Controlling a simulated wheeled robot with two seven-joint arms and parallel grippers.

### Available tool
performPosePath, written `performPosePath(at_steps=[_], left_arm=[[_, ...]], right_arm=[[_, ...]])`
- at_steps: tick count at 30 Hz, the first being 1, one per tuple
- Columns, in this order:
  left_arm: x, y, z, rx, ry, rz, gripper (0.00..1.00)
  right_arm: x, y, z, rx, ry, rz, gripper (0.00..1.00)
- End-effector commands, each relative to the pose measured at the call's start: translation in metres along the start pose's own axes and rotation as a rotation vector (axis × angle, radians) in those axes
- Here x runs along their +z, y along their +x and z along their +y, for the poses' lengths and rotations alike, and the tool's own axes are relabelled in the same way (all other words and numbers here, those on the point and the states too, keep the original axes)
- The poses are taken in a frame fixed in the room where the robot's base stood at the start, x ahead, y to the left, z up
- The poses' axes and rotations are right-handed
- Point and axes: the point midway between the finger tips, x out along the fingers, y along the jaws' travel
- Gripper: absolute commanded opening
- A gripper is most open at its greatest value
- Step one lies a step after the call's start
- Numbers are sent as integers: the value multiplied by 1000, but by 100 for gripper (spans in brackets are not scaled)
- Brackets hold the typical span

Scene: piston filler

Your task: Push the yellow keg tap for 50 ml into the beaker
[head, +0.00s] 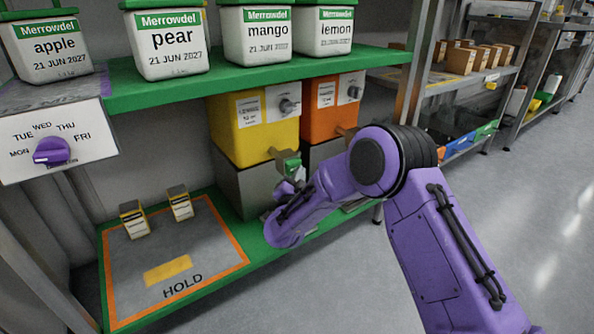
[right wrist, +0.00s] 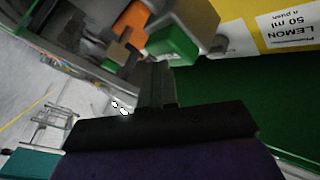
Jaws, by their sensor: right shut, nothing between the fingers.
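The yellow keg (head: 265,135) stands on a grey block below the green shelf. Its tap (head: 289,162) has a green part at the front. In the right wrist view the green tap part (right wrist: 172,45) is just beyond my fingers, and the yellow keg (right wrist: 235,8) has a label reading LEMON 50 ml. My right gripper (head: 290,186) is shut and empty, close to the tap; I cannot tell whether it touches. Its fingers also show in the right wrist view (right wrist: 157,82). I cannot make out the beaker; my arm covers the area below the tap. My left gripper is not in view.
An orange keg (head: 320,125) stands right of the yellow one. White labelled tubs, such as pear (head: 170,60), line the green shelf (head: 250,80) above. A HOLD mat (head: 215,262) with two small boxes lies left. A purple day dial (head: 52,151) is far left.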

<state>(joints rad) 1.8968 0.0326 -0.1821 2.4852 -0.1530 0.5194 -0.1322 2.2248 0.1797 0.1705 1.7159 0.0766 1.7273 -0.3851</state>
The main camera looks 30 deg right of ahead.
Motion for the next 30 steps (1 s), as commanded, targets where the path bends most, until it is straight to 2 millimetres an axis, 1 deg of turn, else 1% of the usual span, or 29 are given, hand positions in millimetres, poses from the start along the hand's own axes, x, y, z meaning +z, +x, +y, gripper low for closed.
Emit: performPosePath(at_steps=[15, 25, 30], left_arm=[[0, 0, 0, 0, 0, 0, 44], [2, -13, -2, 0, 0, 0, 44], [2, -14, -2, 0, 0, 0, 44]], right_arm=[[1, 1, -2, -2, 0, -1, 0], [-9, -10, 5, -2, -1, -1, 0], [-10, -14, 10, -1, 1, 0, 0]])
